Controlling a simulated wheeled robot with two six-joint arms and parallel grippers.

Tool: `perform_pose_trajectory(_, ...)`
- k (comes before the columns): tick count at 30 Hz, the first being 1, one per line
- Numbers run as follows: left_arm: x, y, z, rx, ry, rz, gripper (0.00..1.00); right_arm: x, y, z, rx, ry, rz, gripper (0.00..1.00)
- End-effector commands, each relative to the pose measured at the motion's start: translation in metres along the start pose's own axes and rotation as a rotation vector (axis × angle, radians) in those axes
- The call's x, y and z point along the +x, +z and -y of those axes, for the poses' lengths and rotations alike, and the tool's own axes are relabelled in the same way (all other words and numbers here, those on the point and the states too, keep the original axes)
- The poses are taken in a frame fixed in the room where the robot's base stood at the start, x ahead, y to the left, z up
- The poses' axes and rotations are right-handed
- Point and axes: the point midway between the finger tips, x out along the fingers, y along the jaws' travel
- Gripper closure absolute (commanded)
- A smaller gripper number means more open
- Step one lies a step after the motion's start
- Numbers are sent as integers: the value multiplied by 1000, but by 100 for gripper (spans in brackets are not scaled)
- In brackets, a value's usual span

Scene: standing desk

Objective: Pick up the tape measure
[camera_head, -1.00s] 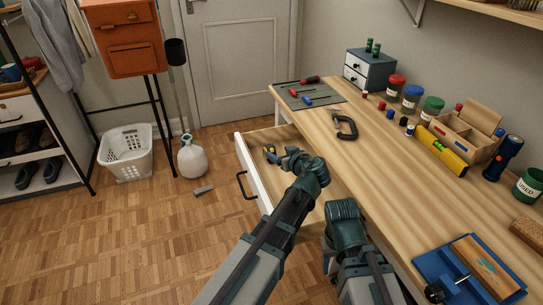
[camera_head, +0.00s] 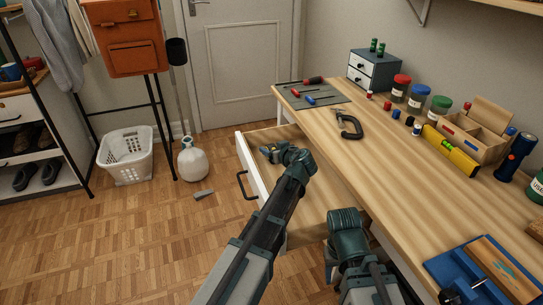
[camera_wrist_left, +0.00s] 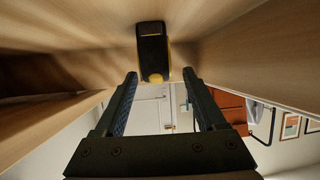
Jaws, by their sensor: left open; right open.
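The tape measure (camera_wrist_left: 153,50), black with yellow edges, lies in the open drawer. In the left wrist view it sits at top centre, just beyond the fingertips and in line with the gap between them. My left gripper (camera_wrist_left: 160,82) is open and empty, its two dark fingers apart. In the head view my left gripper (camera_head: 270,152) is inside the drawer near its far left corner; the tape measure cannot be clearly told from it there. My right gripper (camera_head: 330,262) hangs by the desk's front edge, open, mostly hidden by its own wrist.
The white-fronted drawer (camera_head: 250,165) is pulled out, with walls close around my left gripper. A laundry basket (camera_head: 126,153) is on the floor.

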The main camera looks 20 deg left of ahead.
Motion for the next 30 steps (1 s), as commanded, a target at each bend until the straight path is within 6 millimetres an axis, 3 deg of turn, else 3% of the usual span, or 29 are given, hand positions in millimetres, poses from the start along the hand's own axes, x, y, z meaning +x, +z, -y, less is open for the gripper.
perform_pose_trajectory(7, 9, 1, -2, -1, 0, 0, 28, 5, 0, 0, 0, 1, 0, 43)
perform_pose_trajectory(16, 50, 4, -5, -1, 0, 0, 28, 22, -1, 2, -2, 3, 0, 43)
perform_pose_trajectory(23, 52, 2, -4, 0, 1, 0, 28, 21, -1, 2, -2, 2, -1, 43)
perform_pose_trajectory(25, 52, 2, -4, 0, 1, 0, 35, 21, -1, 2, -2, 2, -1, 43)
perform_pose_trajectory(30, 52, 2, -4, 0, 1, 0, 65, 21, -1, 2, -2, 2, 0, 43)
